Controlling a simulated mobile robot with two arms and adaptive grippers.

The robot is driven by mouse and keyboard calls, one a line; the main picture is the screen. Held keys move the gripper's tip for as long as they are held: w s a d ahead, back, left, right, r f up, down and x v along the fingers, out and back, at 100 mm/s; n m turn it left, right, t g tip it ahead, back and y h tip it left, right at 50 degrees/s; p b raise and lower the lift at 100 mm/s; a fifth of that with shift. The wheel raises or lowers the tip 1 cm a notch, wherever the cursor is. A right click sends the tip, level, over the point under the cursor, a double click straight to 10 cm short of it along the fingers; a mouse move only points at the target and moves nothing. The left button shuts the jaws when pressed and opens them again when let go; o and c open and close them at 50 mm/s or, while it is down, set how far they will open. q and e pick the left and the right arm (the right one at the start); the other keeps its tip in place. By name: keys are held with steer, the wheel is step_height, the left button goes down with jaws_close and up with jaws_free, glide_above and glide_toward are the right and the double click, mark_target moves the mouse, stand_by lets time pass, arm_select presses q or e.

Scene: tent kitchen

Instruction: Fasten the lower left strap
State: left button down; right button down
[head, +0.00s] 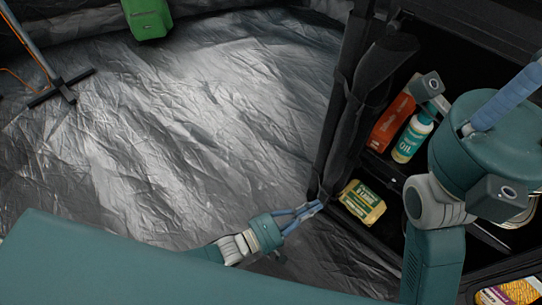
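A dark rolled fabric flap (345,112) hangs along the left edge of the black shelf unit. Its lower end meets the floor near the shelf's front corner, where dark fabric or strap hangs. I cannot make out the lower left strap separately there. My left gripper (316,206) reaches in from below, its blue fingers close together and pointing right at the flap's lower end. Whether they touch or pinch anything is too small to tell. My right gripper (531,70) is at the upper right, raised in front of the shelf; its fingertips run to the picture's edge.
Another package (512,293) is at the bottom right. The crinkled grey floor between is clear.

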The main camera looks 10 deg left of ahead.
arm_select(q)
steer(key=shift+d+r, duration=0.25)
steer(key=shift+d, duration=0.25)
step_height(320, 180, up, 10)
steer(key=shift+a+f, duration=0.2)
steer(key=shift+a, duration=0.25)
